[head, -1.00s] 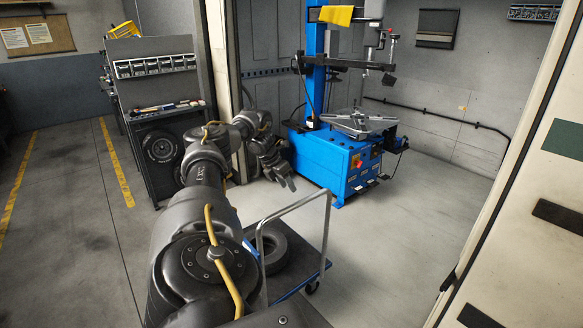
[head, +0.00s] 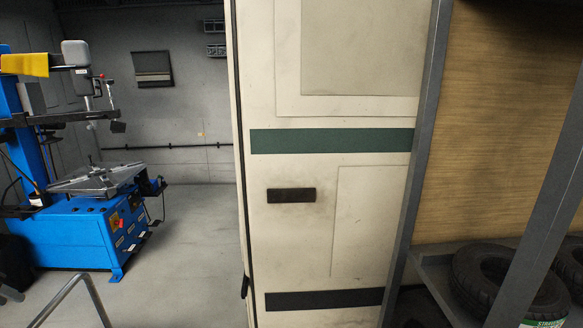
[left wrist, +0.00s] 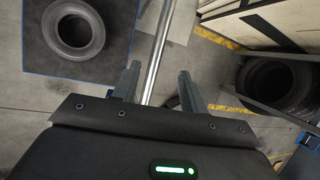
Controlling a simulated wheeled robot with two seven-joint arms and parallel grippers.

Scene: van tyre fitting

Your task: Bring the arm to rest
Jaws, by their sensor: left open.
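My left gripper (left wrist: 159,84) is open in the left wrist view, with nothing between its two fingers. A silver rail of the trolley handle (left wrist: 158,50) passes behind the gap between them; I cannot tell how far below it is. In the head view only a dark part of my left gripper (head: 10,293) shows at the lower left edge, beside the trolley's handle (head: 72,296). My right gripper is in neither view.
A tyre (left wrist: 98,28) lies on the dark trolley deck (left wrist: 33,62). The blue tyre changer (head: 75,235) stands at left. A cream panel with a green stripe (head: 330,141) fills the middle. Tyres (head: 478,262) sit on a rack at right. Bare floor (head: 195,250) lies between changer and panel.

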